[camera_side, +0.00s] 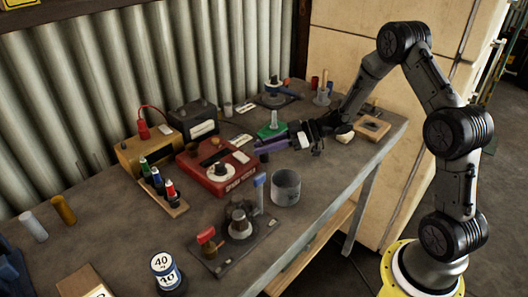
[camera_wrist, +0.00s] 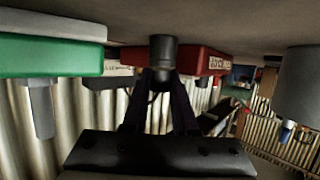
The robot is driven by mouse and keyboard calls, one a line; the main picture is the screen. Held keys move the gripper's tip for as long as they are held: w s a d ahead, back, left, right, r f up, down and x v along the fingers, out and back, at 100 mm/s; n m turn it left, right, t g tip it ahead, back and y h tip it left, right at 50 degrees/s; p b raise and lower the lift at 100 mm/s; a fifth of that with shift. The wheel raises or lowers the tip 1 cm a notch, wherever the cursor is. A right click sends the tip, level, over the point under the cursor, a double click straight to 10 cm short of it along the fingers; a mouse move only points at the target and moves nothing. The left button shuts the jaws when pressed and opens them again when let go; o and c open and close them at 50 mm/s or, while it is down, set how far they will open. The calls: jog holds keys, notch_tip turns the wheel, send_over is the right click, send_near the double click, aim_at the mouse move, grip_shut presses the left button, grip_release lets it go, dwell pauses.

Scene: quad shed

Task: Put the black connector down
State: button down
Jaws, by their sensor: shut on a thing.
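The black connector (camera_wrist: 163,51) is a short dark cylinder between the tips of my gripper (camera_wrist: 161,76) in the wrist view, which shows the bench upside down. My gripper is shut on it. In the side view my gripper (camera_side: 264,148) reaches left, low over the bench, with the black connector (camera_side: 263,157) at its tips. It is beside the right end of the red box (camera_side: 214,184) and in front of the green block (camera_side: 266,133) with a grey post. I cannot tell whether the connector touches the bench.
A grey metal cup (camera_side: 286,188) stands close in front of my gripper; it also shows in the wrist view (camera_wrist: 298,90). A dark plate (camera_side: 235,262) with clamps and a bottle rack (camera_side: 178,209) lie further left. A wooden tray (camera_side: 374,128) is at the right. Some bare bench lies between the red box and the cup.

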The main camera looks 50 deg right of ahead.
aim_at(264, 144)
jog(key=shift+w+d+r+m+t+h, duration=0.55)
jog(key=shift+w+r, duration=1.1)
jog(key=shift+r, duration=7.7)
jog(key=w+a+f+n+g+y, duration=0.15)
jog(key=w+a, duration=0.25)
jog(key=a, duration=0.6)
jog(key=w+a+f, duration=0.2)
jog(key=w+a, duration=0.1)
jog(key=a, duration=0.7)
jog(key=s+a+f+n+g+y, duration=0.1)
jog(key=s+a+f+n+g, duration=0.2)
jog(key=a, duration=0.8)
jog(key=s+a+f+n+g+y, duration=0.15)
jog(key=s+a, duration=0.25)
jog(key=a, duration=0.8)
jog(key=f, duration=0.6)
jog(key=shift+s+a+f, duration=0.1)
jog(key=shift+s+f, duration=0.05)
jog(key=shift+s, duration=0.05)
jog(key=shift+f, duration=2.05)
